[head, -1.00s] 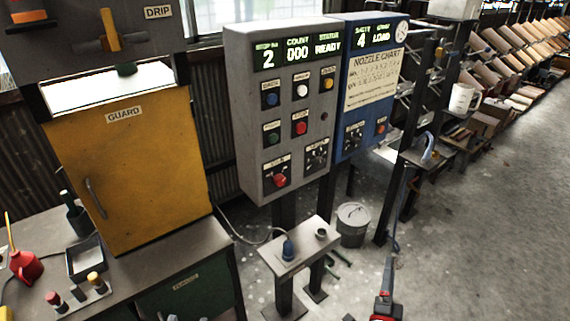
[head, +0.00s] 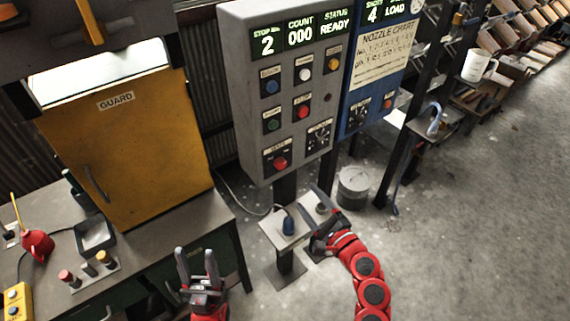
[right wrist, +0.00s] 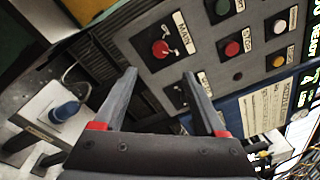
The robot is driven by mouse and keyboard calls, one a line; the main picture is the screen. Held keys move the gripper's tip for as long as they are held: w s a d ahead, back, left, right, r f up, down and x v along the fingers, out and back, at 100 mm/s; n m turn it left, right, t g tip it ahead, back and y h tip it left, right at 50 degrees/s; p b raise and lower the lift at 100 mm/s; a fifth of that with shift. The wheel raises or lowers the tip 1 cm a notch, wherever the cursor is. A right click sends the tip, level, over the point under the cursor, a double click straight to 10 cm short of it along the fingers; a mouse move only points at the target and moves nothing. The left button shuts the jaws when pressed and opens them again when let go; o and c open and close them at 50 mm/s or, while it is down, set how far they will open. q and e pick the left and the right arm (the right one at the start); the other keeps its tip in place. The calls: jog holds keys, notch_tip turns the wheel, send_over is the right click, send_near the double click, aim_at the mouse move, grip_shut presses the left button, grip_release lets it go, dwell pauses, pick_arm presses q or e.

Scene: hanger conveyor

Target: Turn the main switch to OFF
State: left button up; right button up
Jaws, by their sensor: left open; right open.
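The main switch (head: 281,162) is a red rotary knob on a dark plate at the lower left of the grey control panel (head: 240,110). It also shows in the right wrist view (right wrist: 160,48), under a MAIN label; its position marks are too small to read. My right gripper (head: 322,215) is open and empty, below and to the right of the switch, apart from the panel. In the right wrist view its fingers (right wrist: 160,76) point toward the panel, with the switch beyond them. My left gripper (head: 196,258) is open and empty, low in front of the workbench.
Coloured buttons and a black selector (head: 318,136) sit close around the switch. A small stand with a blue knob (head: 288,224) is below the panel. A yellow guard door (head: 130,150) and workbench are left, a grey bin (head: 353,188) right. Floor at right is clear.

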aim_at(282, 166)
jog(key=p+x, duration=0.3)
jog(key=x, duration=1)
jog(key=shift+d+r, duration=0.1)
grip_shut()
